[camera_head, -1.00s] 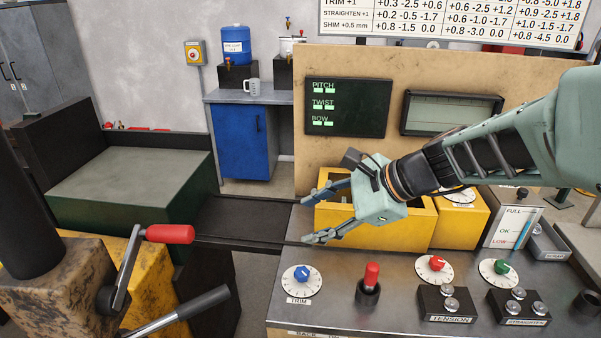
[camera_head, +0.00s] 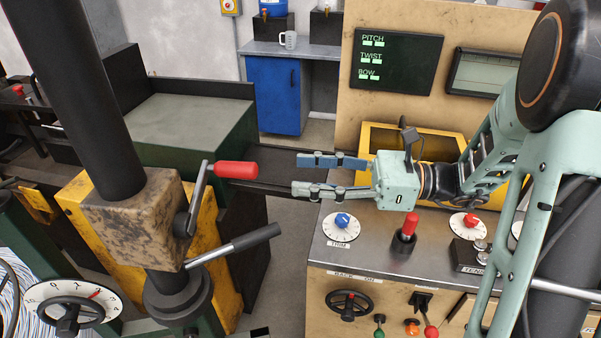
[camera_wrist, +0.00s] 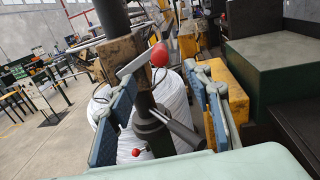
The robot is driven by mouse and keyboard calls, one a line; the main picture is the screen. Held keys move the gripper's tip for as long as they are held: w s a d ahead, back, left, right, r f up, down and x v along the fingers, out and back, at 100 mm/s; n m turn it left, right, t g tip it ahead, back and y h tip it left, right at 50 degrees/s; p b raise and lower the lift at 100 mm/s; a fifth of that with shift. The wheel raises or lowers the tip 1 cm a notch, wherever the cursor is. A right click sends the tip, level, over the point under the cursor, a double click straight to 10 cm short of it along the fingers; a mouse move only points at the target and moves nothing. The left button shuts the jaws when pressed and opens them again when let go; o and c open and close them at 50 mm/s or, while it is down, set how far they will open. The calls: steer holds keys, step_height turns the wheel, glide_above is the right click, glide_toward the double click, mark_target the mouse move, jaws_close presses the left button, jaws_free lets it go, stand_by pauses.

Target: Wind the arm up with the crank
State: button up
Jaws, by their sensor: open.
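The crank is a grey metal arm (camera_head: 196,200) with a red handle (camera_head: 236,170), mounted on a worn yellow-brown block (camera_head: 130,220) on the black column (camera_head: 85,90). The red handle points right, toward my gripper. My gripper (camera_head: 302,175) is open and empty, its two blue-grey fingers pointing left, a short gap to the right of the handle. In the wrist view the red handle (camera_wrist: 160,54) shows between and beyond my two fingers (camera_wrist: 160,108).
A steel-topped control panel (camera_head: 330,255) with a trim dial (camera_head: 342,226) and a red-topped stick (camera_head: 409,228) lies below and right of my gripper. A green cabinet (camera_head: 190,120) stands behind the crank. A large dial (camera_head: 72,305) is at lower left.

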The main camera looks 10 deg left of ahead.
steer(key=a, duration=1.3)
steer(key=shift+s, duration=0.3)
steer(key=shift+d, duration=0.1)
jaws_close()
